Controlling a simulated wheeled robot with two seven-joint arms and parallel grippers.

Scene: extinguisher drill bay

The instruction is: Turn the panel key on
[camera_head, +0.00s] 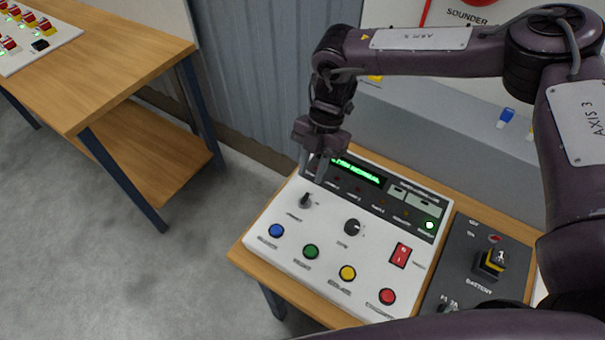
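A white control panel (325,256) lies on a wooden table, with a dark strip and a lit green display (358,171) at its back. A small key-like switch (306,201) sits at the panel's left; its label is too small to read. My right gripper (313,173) points down just behind and above this switch, over the panel's back left corner. Its two fingers show a gap with nothing between them. I cannot tell whether a fingertip touches the panel. My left gripper is out of view.
The panel also carries a dark knob (352,227), a red rocker switch (401,254) and blue, green, yellow and red buttons. A dark battery box (458,282) stands to the right. Another wooden table (110,62) is at the upper left, with open floor between.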

